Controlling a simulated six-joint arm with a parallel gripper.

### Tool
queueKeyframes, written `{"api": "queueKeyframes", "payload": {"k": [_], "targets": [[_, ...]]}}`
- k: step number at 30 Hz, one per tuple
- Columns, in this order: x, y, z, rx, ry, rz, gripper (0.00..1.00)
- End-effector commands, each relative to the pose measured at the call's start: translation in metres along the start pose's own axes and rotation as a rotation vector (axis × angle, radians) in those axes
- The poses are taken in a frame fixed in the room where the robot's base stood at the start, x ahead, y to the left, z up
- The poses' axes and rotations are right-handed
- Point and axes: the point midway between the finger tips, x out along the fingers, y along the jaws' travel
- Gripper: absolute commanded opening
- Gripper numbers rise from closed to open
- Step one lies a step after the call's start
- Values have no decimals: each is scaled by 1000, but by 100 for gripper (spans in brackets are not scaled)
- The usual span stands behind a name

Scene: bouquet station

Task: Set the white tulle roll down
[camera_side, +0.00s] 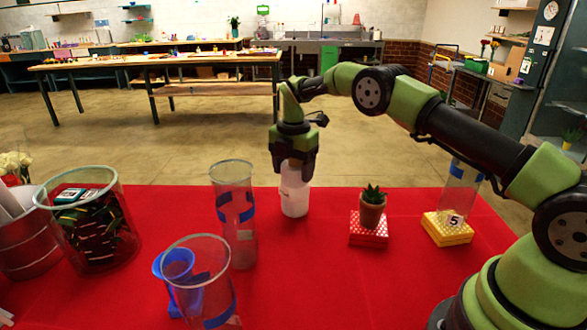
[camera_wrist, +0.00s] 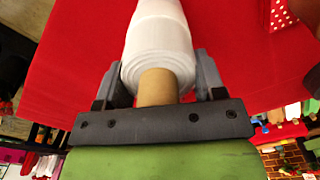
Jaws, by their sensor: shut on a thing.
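The white tulle roll (camera_side: 294,196) is upright on or just above the red cloth near its back edge; I cannot tell whether its base touches the cloth. My gripper (camera_side: 294,168) points down from above, shut around the top of the roll. In the wrist view the roll (camera_wrist: 157,45) lies between the two dark fingers of my gripper (camera_wrist: 158,85), with its tan cardboard core (camera_wrist: 158,87) showing toward the palm. The fingertips hide part of the roll's sides.
A clear cylinder with blue bands (camera_side: 236,215) stands left of the roll, another (camera_side: 200,285) nearer the front. Right are a potted succulent (camera_side: 372,212) on a red dotted block (camera_side: 368,236) and a yellow block (camera_side: 447,230). A large clear bin (camera_side: 90,225) stands far left. Cloth in front is clear.

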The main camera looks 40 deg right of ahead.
Motion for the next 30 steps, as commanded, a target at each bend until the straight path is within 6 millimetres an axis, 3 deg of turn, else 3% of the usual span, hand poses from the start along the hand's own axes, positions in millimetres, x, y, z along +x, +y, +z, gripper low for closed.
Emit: {"api": "queueKeyframes", "payload": {"k": [10,11,14,23,30], "targets": [[3,0,0,0,-1,1,25],[4,0,0,0,0,0,65],[3,0,0,1,0,1,88],[1,0,0,0,-1,2,89],[-33,1,0,1,-2,5,89]]}}
